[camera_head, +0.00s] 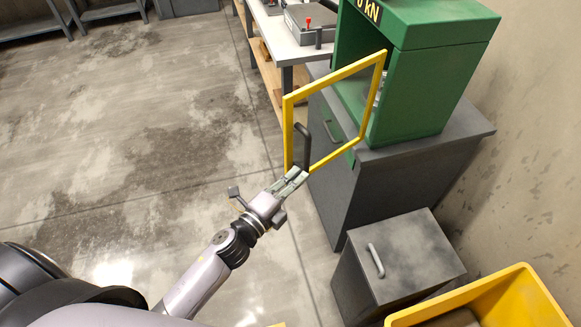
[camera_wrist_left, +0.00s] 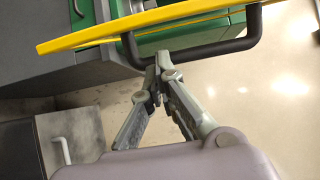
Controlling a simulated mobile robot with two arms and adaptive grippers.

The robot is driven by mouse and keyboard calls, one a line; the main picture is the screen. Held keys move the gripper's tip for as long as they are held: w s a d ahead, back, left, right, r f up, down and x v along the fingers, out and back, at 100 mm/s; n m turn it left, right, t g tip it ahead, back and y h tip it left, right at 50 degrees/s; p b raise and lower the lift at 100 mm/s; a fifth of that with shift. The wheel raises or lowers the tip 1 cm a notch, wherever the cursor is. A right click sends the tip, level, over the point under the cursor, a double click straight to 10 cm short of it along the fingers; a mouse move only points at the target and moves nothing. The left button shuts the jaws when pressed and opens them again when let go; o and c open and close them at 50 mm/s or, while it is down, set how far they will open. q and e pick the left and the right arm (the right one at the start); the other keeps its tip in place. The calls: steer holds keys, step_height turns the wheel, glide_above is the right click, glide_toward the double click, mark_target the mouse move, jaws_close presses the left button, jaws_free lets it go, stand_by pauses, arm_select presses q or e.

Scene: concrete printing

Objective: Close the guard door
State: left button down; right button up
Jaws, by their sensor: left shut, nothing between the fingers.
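The guard door is a yellow frame (camera_head: 288,130) in the head view, standing swung open from the green testing machine (camera_head: 425,95). A dark bar handle (camera_head: 303,143) sits on its free side. My left gripper (camera_head: 300,172) is at the lower free corner of the frame, close to the handle. In the left wrist view, the yellow frame (camera_wrist_left: 130,25) and the black handle (camera_wrist_left: 205,52) cross above the left gripper (camera_wrist_left: 160,62). Its fingers are shut and empty, with the tips at the handle; whether they touch it I cannot tell. My right gripper is not in view.
The machine stands on a dark grey cabinet (camera_head: 345,190). A smaller grey box with a handle (camera_head: 405,250) and a yellow bin (camera_head: 525,280) stand in front of it. A workbench (camera_head: 290,45) is behind. The concrete floor at left is clear.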

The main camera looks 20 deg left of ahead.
arm_select(q)
steer(key=shift+w+a, duration=0.5)
steer(key=shift+a, duration=0.4)
